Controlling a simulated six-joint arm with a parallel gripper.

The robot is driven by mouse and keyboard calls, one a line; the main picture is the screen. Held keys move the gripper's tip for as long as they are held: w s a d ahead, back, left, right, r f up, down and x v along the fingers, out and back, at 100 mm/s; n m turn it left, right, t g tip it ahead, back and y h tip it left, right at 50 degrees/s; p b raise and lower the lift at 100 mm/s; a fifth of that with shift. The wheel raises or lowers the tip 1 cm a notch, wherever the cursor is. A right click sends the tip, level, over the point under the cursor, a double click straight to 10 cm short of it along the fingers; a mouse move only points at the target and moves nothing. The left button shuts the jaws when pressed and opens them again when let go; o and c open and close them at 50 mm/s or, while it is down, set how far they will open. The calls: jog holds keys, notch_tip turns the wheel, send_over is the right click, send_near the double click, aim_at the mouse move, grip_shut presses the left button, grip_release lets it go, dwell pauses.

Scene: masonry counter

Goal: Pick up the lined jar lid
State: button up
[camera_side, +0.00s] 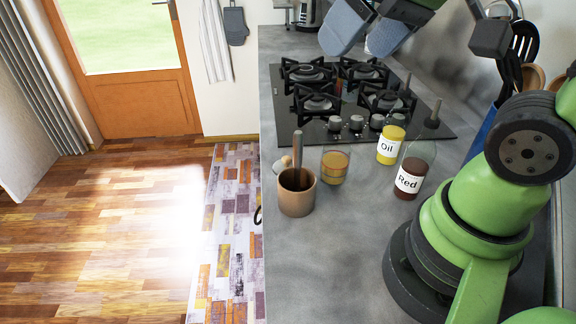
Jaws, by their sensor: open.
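A small pale round piece (286,161) with a darker part lies near the counter's left edge, just behind a brown cup. It may be the jar lid; it is partly hidden by the cup, and its lining cannot be made out. My gripper (358,48) is at the top of the view, above the hob. Its two blue-grey fingers are apart with nothing seen between them. It is well above and to the right of the pale piece.
The brown cup (297,201) holds an upright stick. A glass of amber contents (334,168), an Oil bottle (390,146) and a Red bottle (410,180) stand right of it. The black hob (290,118) lies behind. The front counter (325,265) is clear.

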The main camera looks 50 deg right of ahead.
jog(key=w+d+f+n+g, duration=0.2)
jog(key=w+f+n, duration=0.15)
jog(key=w, duration=0.45)
jog(key=n+g, duration=0.3)
jog(key=n, duration=0.3)
send_over(286, 158)
jog(key=shift+m+h, duration=0.25)
jog(key=shift+h, duration=0.15)
jog(key=f, duration=2.1)
jog(key=shift+s+d+f, duration=0.15)
jog(key=shift+s+d, duration=0.2)
jog(key=shift+w+a+f, duration=0.1)
jog(key=shift+f, duration=0.9)
jog(key=shift+w+a+f, duration=0.1)
jog(key=shift+w+f, duration=0.05)
jog(key=shift+f, duration=0.85)
jog(key=shift+w+a+f, duration=0.1)
jog(key=shift+f, duration=0.9)
jog(key=c, duration=1)
